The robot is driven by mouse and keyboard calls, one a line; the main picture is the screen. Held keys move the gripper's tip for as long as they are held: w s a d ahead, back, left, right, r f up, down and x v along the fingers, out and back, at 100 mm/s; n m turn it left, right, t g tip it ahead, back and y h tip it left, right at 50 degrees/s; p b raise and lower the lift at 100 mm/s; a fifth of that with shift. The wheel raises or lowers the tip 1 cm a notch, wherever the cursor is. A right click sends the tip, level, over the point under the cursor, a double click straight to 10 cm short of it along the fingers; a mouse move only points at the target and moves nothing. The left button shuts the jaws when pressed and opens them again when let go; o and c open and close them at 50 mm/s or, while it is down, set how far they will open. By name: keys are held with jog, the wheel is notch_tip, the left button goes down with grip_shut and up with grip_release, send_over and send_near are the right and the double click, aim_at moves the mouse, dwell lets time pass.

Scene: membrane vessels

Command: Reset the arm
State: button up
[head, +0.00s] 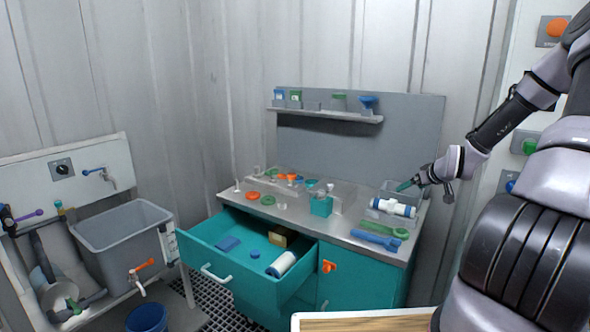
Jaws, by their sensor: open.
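My arm comes in from the right, and its black and pale-lilac links reach over the right end of the grey-topped workbench (335,238). My gripper (432,187) is small in the view and open, above and beside the clear bin (390,192) at the bench's back right.
A blue wrench (376,240) lies near the bench's front edge. The teal drawer (243,262) stands open with a white roll (281,264) inside. A shelf (325,113) with small cups hangs behind. A grey sink (122,240) is at left. A wooden top (365,322) is at bottom.

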jog(key=s+a+r+m+g+h, duration=0.1)
jog(key=s+a+r+m+g, duration=0.1)
jog(key=s+a+r, duration=0.55)
jog(key=s+a+r+m+g+h, duration=0.1)
jog(key=s+a+r+h, duration=0.15)
jog(key=s+r, duration=0.95)
jog(key=s+a+r+m+y, duration=0.2)
jog(key=s+a+r, duration=0.1)
jog(key=s+r, duration=0.2)
jog(key=s+a+r+m+y, duration=0.1)
jog(key=s+a+r+m, duration=0.1)
jog(key=s+r, duration=0.4)
jog(key=s+a, duration=0.1)
jog(key=s, duration=0.2)
jog(key=shift+s+a+r+y, duration=0.25)
jog(key=shift+a+y, duration=0.1)
jog(key=shift+a, duration=0.05)
jog(key=shift+c, duration=0.3)
